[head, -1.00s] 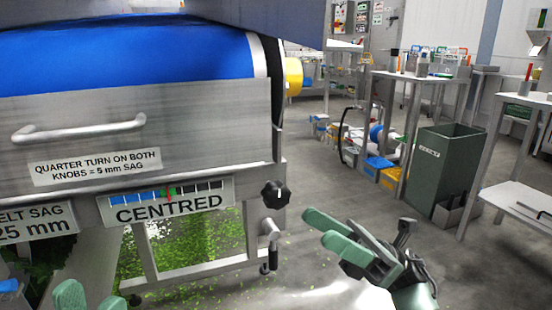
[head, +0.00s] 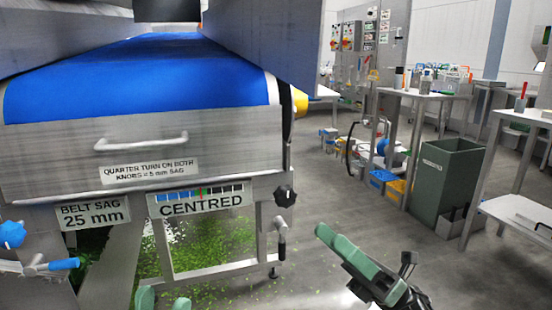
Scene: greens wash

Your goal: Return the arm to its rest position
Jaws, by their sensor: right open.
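My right gripper (head: 330,238) is at the lower middle right of the head view, open and empty, with green finger pads. It is in front of the conveyor's right end, apart from the black knob (head: 285,196) and the crank handle (head: 281,238). My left gripper (head: 163,301) shows only as two green fingertips at the bottom edge, with a gap between them. The rest of it is below the frame. The conveyor's steel side (head: 60,160) carries a blue belt (head: 140,75), a "CENTRED" gauge (head: 203,198) and a "BELT SAG 25 mm" label (head: 91,214).
A blue knob (head: 11,234) and a blue-handled lever (head: 62,264) are at the left edge. Green scraps (head: 205,245) lie under the conveyor. A green bin (head: 445,185) and steel tables (head: 510,205) stand at the right.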

